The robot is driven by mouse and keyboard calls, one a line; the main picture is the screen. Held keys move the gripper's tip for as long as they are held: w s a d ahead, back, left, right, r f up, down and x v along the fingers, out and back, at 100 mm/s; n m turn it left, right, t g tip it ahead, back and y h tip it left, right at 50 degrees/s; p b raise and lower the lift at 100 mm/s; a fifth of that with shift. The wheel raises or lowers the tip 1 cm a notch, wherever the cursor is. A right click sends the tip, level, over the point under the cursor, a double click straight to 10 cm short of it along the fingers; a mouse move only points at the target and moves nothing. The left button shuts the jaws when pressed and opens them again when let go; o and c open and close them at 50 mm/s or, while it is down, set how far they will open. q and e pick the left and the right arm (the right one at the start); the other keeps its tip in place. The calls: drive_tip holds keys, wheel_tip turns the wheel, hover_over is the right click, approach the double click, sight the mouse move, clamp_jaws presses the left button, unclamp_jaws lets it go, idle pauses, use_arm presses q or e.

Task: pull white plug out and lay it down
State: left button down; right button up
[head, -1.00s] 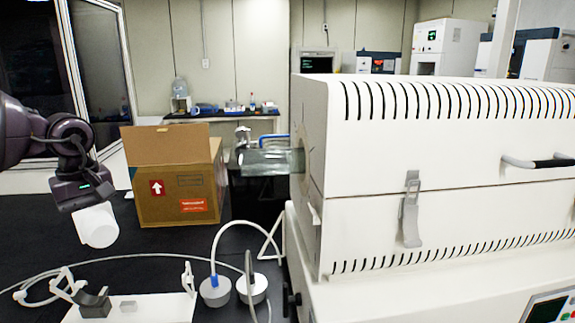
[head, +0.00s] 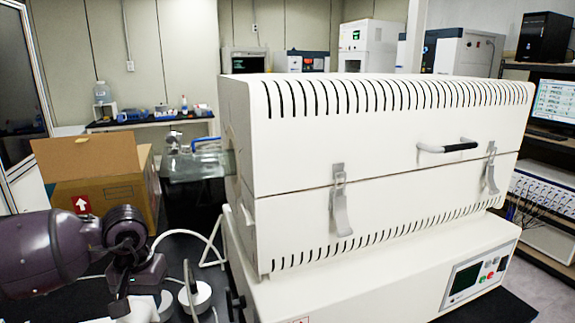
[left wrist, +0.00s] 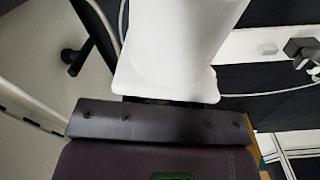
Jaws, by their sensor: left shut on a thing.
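My left gripper (head: 132,290) is low at the left of the head view, in front of the cardboard box. It is shut on the white plug (head: 144,309), a smooth white cylinder partly cut off by the bottom edge. In the left wrist view the plug (left wrist: 178,45) fills the upper middle, against the dark gripper (left wrist: 165,103); the fingertips are mostly hidden. The plug is apart from the clear tube (head: 197,167), which sticks out of the left side of the white furnace (head: 390,200). My right gripper is not in view.
An open cardboard box (head: 110,190) stands behind my left arm. Grey round pieces with a white hose (head: 195,298) lie right of the gripper on the dark table. A small grey block (left wrist: 300,47) on a white board shows in the left wrist view.

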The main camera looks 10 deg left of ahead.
use_arm(q)
drive_tip(key=d+f+m, duration=0.2)
drive_tip(key=d, duration=1.1)
drive_tip(key=shift+d+f, duration=0.15)
drive_tip(key=shift+f, duration=0.15)
